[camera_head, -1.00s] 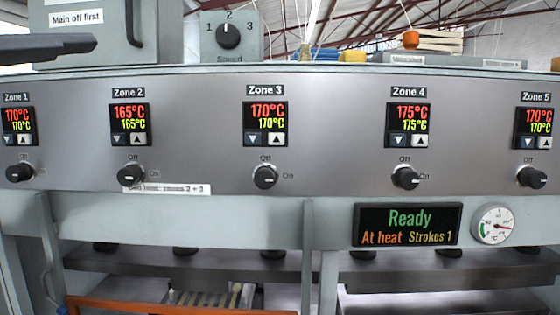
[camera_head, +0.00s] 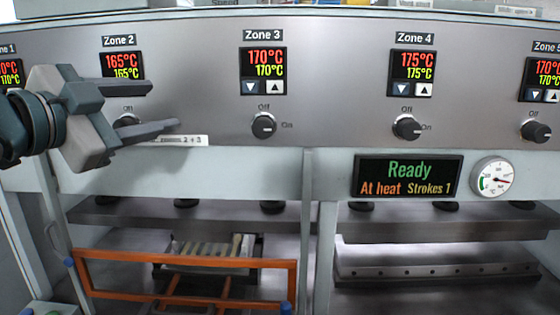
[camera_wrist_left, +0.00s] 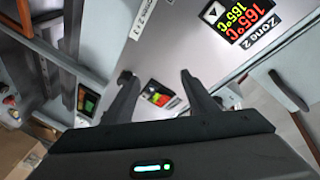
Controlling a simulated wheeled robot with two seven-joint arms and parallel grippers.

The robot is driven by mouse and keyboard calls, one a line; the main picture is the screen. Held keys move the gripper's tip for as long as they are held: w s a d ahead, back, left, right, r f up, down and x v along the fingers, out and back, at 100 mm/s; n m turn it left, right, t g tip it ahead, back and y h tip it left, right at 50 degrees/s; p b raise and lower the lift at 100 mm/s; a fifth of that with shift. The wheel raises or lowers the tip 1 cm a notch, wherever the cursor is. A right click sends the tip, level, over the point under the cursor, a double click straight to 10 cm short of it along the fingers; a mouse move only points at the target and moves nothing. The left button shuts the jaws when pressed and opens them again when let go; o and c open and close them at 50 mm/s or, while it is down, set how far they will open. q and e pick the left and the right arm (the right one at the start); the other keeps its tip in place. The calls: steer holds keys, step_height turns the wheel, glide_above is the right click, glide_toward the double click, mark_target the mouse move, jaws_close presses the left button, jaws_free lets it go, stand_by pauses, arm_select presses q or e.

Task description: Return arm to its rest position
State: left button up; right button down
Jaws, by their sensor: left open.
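My left gripper (camera_head: 165,107) comes in from the left in the head view, in front of the press panel by Zone 2. Its two fingers are spread apart with nothing between them. The upper finger is beside the Zone 2 display (camera_head: 122,65) and the lower one is below it, partly covering the Zone 2 knob (camera_head: 127,121). In the left wrist view both fingers (camera_wrist_left: 157,95) stand apart before the panel, with the Zone 2 display (camera_wrist_left: 245,22) beyond. I cannot tell the exact gap to the panel. My right gripper is in neither view.
The panel carries further displays and knobs, such as the Zone 3 knob (camera_head: 263,126). A status screen (camera_head: 408,176) reads Ready, At heat, Strokes 1, next to a round gauge (camera_head: 492,178). An orange frame (camera_head: 185,258) stands low in front of the press, with a slatted tray behind it.

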arm_select(q)
step_height(320, 180, down, 42)
steer(key=d+r+n+g+y, duration=0.1)
steer(key=d+n+g+y, duration=0.15)
steer(key=n+g, duration=0.3)
steer(key=s+a+f+n+g+y, duration=0.1)
steer(key=s+f+n, duration=0.1)
steer(key=s+f, duration=0.55)
steer(key=s+a+f+n+g+y, duration=0.15)
steer(key=s+f, duration=0.35)
steer(key=f, duration=0.6)
steer(key=s+a+f+n+g+y, duration=0.1)
steer(key=s+f+n+g, duration=0.1)
steer(key=s+f, duration=0.55)
steer(key=s+a+f+n+g+y, duration=0.15)
steer(key=s+f, duration=0.25)
steer(key=s, duration=0.7)
step_height(320, 180, down, 28)
steer(key=s+g, duration=0.1)
steer(key=g, duration=0.1)
steer(key=s+a+f+g, duration=0.1)
steer(key=s+a+f, duration=0.2)
steer(key=s+f, duration=1.5)
steer(key=shift+m+h, duration=0.35)
steer(key=shift+m, duration=0.1)
